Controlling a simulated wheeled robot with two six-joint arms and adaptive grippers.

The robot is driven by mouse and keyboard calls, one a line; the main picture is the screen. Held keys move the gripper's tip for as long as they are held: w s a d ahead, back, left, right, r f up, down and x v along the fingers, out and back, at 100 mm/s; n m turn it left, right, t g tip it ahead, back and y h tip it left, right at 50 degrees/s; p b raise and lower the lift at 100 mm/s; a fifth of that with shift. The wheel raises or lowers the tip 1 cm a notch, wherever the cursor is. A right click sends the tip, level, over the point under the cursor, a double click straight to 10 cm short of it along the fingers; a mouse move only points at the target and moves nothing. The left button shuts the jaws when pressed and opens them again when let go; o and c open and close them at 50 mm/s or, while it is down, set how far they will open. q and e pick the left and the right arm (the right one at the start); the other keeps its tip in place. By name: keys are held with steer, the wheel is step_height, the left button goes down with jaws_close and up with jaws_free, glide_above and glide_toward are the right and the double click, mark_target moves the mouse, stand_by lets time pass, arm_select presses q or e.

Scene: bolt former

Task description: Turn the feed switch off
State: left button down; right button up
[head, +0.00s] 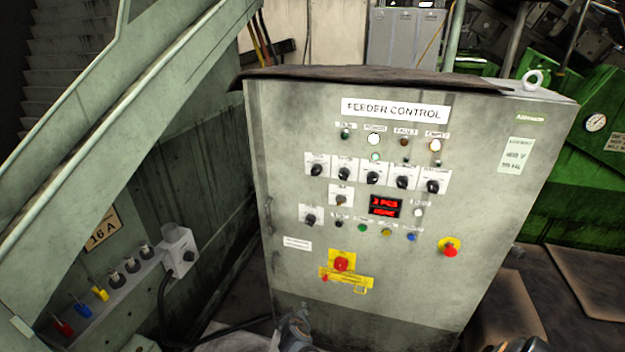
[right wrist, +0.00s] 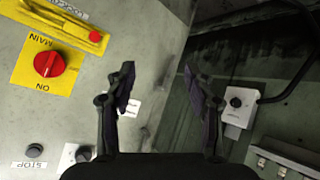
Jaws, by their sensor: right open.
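The grey feeder control cabinet (head: 400,285) stands ahead with several black rotary switches in a row (head: 373,177). One more black switch on a white plate (head: 310,217) sits lower left; in the right wrist view this switch (right wrist: 84,153) is partly cut off by the gripper body. The switch labels are too small to read, so I cannot tell which is the feed switch. My right gripper (head: 294,318) shows at the cabinet's lower left. In the right wrist view the gripper (right wrist: 160,85) is open and empty, its fingers facing the cabinet's left edge. My left gripper cannot be made out.
A red main switch (head: 342,263) on a yellow plate and a red emergency button (head: 450,250) are on the panel. A small box with a black knob (head: 180,250) is on the wall at left, below the stair rail (head: 120,140). Dark cables run along the floor.

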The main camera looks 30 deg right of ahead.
steer(key=w+d+r+m+t+h, duration=0.15)
steer(key=w+r, duration=0.25)
steer(key=r, duration=0.7)
steer(key=w+d+r+m+t+h, duration=0.1)
steer(key=w+d+r+m+h, duration=0.2)
steer(key=r, duration=0.9)
steer(key=m+h, duration=0.3)
glide_toward(315, 173)
step_height(315, 173, down, 6)
steer(key=a, duration=0.2)
step_height(315, 173, up, 5)
steer(key=m+h, duration=0.2)
steer(key=shift+n, duration=0.25)
steer(key=p+x, duration=0.3)
steer(key=x, duration=0.6)
steer(key=shift+d+f, duration=0.15)
steer(key=shift+d, duration=0.25)
steer(key=shift+w+d, duration=0.4)
arm_select(q)
steer(key=shift+g, duration=0.3)
steer(key=s+r, duration=0.1)
steer(key=s, duration=0.1)
steer(key=s+r, duration=0.1)
steer(key=r, duration=0.1)
steer(key=shift+s+a, duration=0.1)
steer(key=shift+s, duration=0.3)
arm_select(e)
steer(key=shift+c, duration=0.2)
